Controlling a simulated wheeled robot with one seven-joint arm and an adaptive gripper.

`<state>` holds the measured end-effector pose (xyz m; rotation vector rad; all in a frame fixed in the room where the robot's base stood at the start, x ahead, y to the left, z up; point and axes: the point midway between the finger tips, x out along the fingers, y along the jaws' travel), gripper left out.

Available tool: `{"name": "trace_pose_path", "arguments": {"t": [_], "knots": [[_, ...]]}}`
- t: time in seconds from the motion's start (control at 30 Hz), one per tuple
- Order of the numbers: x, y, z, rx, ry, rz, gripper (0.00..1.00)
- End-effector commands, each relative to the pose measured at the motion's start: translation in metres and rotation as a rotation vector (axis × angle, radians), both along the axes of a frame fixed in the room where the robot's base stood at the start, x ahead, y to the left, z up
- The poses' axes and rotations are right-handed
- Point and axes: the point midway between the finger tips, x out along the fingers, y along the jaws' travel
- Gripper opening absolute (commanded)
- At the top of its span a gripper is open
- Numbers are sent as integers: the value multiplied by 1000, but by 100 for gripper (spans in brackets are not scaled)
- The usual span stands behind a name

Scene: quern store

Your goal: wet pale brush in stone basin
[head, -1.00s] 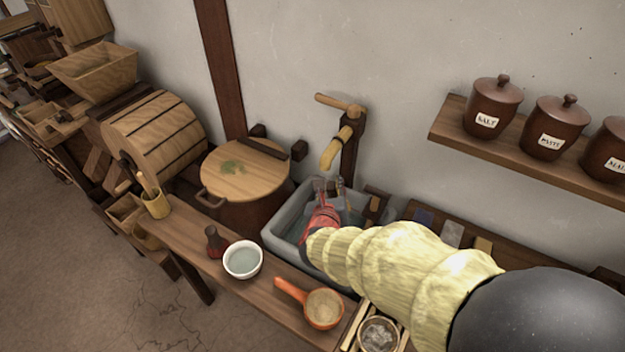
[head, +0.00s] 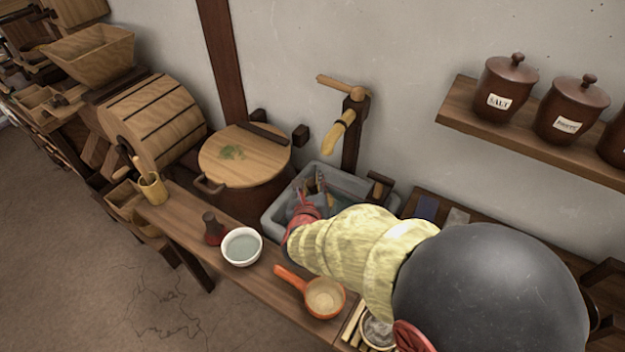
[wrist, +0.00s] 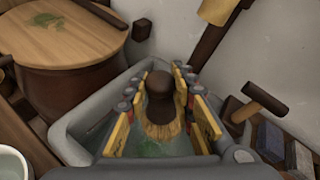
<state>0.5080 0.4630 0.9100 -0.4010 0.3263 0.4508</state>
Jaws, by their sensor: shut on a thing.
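The grey stone basin (head: 272,226) stands against the wall below a wooden spout, with greenish water in it. It also fills the middle of the wrist view (wrist: 92,98). My gripper (head: 316,190) is over the basin, partly hidden behind my arm in the head view. In the wrist view its yellow-padded fingers (wrist: 160,112) are shut on the pale brush (wrist: 162,130). The brush has a dark brown rounded handle and straw-coloured bristles. The bristles point down at the water; I cannot tell how deep they reach.
A lidded wooden tub (head: 243,165) stands left of the basin. The wooden spout (head: 339,130) rises behind the basin. A jar shelf (head: 520,132) is at right.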

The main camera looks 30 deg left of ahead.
Motion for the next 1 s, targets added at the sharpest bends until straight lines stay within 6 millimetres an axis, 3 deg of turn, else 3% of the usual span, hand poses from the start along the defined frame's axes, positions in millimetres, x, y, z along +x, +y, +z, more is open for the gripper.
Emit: {"name": "trace_pose_path", "arguments": {"t": [1.0], "knots": [[0,0,-84,-1,0,0,0]]}}
